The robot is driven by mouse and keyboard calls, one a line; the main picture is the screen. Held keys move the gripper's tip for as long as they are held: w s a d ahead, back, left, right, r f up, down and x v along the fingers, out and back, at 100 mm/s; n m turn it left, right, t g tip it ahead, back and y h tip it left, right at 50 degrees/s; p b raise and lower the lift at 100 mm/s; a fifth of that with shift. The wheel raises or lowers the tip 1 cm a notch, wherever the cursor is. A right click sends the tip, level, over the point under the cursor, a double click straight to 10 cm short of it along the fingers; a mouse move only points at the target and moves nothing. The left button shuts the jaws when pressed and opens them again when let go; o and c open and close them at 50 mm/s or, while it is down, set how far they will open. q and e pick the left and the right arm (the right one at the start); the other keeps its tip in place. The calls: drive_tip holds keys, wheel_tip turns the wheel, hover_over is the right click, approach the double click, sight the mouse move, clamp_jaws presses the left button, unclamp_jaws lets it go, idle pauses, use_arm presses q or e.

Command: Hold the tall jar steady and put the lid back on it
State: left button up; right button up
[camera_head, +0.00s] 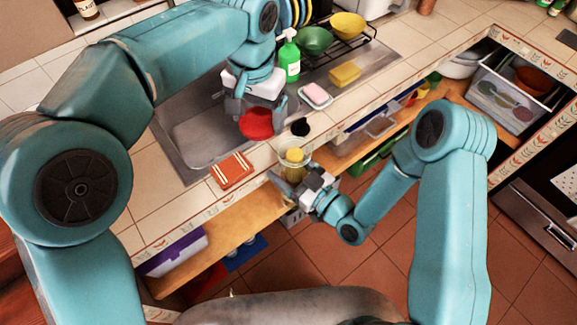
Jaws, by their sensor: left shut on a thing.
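The tall jar (291,171) is clear, with something yellow inside. It stands near the counter's front edge, and no lid shows on its top. My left gripper (256,112) is shut on the red lid (257,124), over the front side of the sink, behind and left of the jar. The lid is apart from the jar. My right gripper (290,178) is at the jar from the front right, its fingers close to the jar's lower part. I cannot tell whether they are closed on it. The jar's base is partly hidden.
A pink-and-white sponge (316,95), a green bottle (289,57) and a yellow sponge (344,74) are by the sink (195,140).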

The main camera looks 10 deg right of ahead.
use_arm(q)
drive_tip(key=s+d+r+m, duration=0.1)
drive_tip(key=s+d, duration=0.1)
drive_tip(key=d, duration=0.4)
drive_tip(key=shift+s+d+m, duration=0.35)
drive_tip(key=shift+d+m, duration=0.05)
wheel_tip(320, 180, down, 4)
drive_tip(key=shift+r, duration=0.25)
drive_tip(key=shift+f, duration=0.15)
